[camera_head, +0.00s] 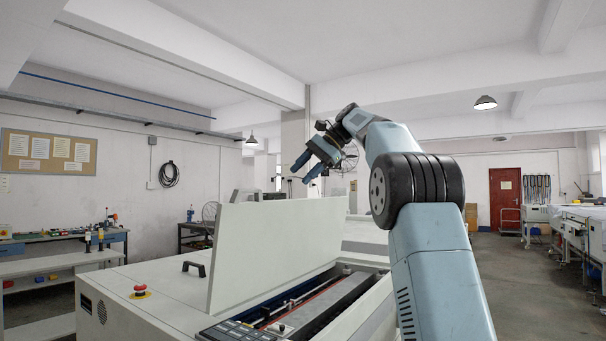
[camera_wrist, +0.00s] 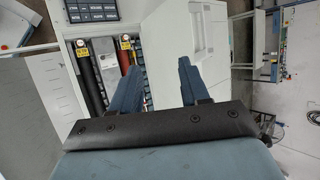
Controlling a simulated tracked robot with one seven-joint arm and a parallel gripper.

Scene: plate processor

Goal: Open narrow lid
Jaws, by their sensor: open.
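The plate processor (camera_head: 130,285) is a white machine at the lower left and middle of the head view. A white lid panel (camera_head: 275,250) stands raised and tilted on it, and the bay beside it is open. The rollers and bars in the bay (camera_head: 320,300) show, and they also show in the wrist view (camera_wrist: 88,75). My gripper (camera_head: 303,170) is above the raised lid's upper edge, apart from it. Its two blue fingers (camera_wrist: 159,70) are spread with nothing between them.
A black handle (camera_head: 194,268) and a red emergency button (camera_head: 140,290) are on the machine's left top. A keypad (camera_head: 235,331) lies at the bay's near end. A workbench (camera_head: 60,240) stands at the left. Open air surrounds my gripper.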

